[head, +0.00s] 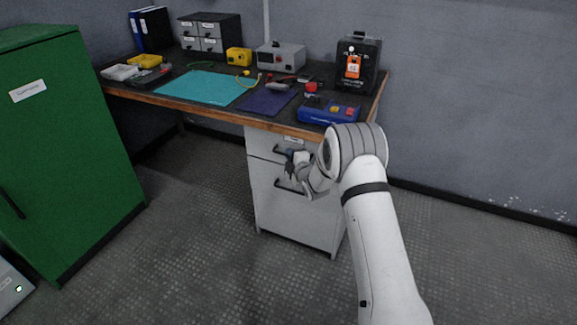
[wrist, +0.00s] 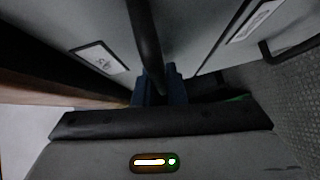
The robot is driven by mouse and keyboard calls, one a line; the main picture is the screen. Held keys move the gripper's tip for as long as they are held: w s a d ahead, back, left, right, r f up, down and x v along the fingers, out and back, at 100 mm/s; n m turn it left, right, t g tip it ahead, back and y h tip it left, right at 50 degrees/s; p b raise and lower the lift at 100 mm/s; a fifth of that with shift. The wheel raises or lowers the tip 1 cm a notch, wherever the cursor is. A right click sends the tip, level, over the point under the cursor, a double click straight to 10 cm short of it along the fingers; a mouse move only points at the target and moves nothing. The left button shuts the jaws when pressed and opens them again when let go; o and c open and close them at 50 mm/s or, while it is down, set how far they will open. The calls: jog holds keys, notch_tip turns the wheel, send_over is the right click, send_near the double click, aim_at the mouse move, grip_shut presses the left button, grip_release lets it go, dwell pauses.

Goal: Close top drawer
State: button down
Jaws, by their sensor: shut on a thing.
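The top drawer (head: 259,142) is the upper light grey front of the cabinet under the bench, with a white label and a dark bar handle (head: 279,150). My gripper (head: 292,158) is at this handle, partly hidden by my wrist. In the wrist view the dark handle (wrist: 143,30) runs down between the blue fingers of my gripper (wrist: 159,86), which are shut on it. The drawer front (wrist: 60,30) shows beside the handle there. The drawer front looks close to the cabinet face; I cannot tell if a small gap is left.
The lower drawer (head: 290,215) has its own dark handle (head: 288,186), also visible in the wrist view (wrist: 290,48). The bench (head: 180,98) overhangs the cabinet and carries tools and boxes. A green cabinet (head: 75,150) stands left. The floor between is clear.

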jog(key=shift+w+d+r, duration=0.1)
jog(key=shift+w+r, duration=0.05)
jog(key=c, duration=1.9)
grip_release()
jog(key=shift+o, duration=0.7)
jog(key=shift+w, duration=0.15)
jog(key=shift+o, duration=1.4)
jog(key=f+p+v, duration=0.1)
jog(key=v, duration=0.6)
jog(key=shift+s+r, duration=0.45)
jog(key=shift+d, duration=0.15)
